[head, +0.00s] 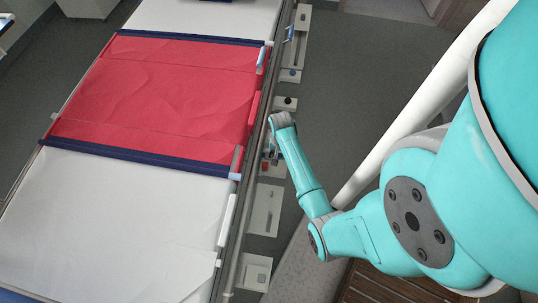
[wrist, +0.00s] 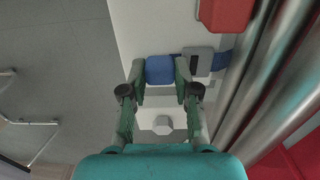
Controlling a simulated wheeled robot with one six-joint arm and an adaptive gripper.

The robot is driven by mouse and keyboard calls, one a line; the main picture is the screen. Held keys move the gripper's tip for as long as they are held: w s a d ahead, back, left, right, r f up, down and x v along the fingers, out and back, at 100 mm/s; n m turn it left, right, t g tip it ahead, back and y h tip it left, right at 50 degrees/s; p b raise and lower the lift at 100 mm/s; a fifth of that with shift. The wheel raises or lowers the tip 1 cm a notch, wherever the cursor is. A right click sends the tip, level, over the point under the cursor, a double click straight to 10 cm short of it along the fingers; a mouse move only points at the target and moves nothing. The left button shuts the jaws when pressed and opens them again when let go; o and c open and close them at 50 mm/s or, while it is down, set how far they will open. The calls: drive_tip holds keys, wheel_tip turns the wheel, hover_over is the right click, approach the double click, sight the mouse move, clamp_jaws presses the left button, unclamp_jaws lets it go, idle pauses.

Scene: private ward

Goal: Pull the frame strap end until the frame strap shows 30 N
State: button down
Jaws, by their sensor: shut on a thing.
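In the wrist view, my gripper (wrist: 160,72) has its two green fingers on either side of a blue tab, the frame strap end (wrist: 160,69), and is shut on it. A grey buckle (wrist: 198,63) sits just right of the tab, and more blue strap (wrist: 223,59) shows beyond it. They lie against a pale plate (wrist: 150,30). In the head view, my gripper (head: 271,148) is beside the bed rail, small and partly hidden by my wrist. No force reading is legible in either view.
The bed (head: 130,200) carries a red sheet (head: 160,90) with dark blue bands across it. A metal rail (head: 245,190) runs along its side. Several pale plates, one near the bottom (head: 265,210), stand along the rail. Grey floor (head: 350,80) is open to the right.

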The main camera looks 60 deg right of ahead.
drive_tip(key=shift+s, duration=0.2)
drive_tip(key=shift+s+d, duration=0.25)
drive_tip(key=shift+s, duration=0.45)
drive_tip(key=shift+s+d, duration=0.25)
drive_tip(key=shift+s, duration=0.45)
drive_tip(key=shift+s+f, duration=0.1)
drive_tip(key=shift+s, duration=0.1)
drive_tip(key=shift+s+d, duration=0.25)
drive_tip(key=shift+s, duration=0.35)
drive_tip(key=shift+s+d, duration=0.2)
drive_tip(key=shift+s, duration=0.35)
drive_tip(key=shift+s+d, duration=0.15)
drive_tip(key=shift+s, duration=0.2)
drive_tip(key=shift+c, duration=0.4)
unclamp_jaws()
drive_tip(key=shift+w, duration=0.1)
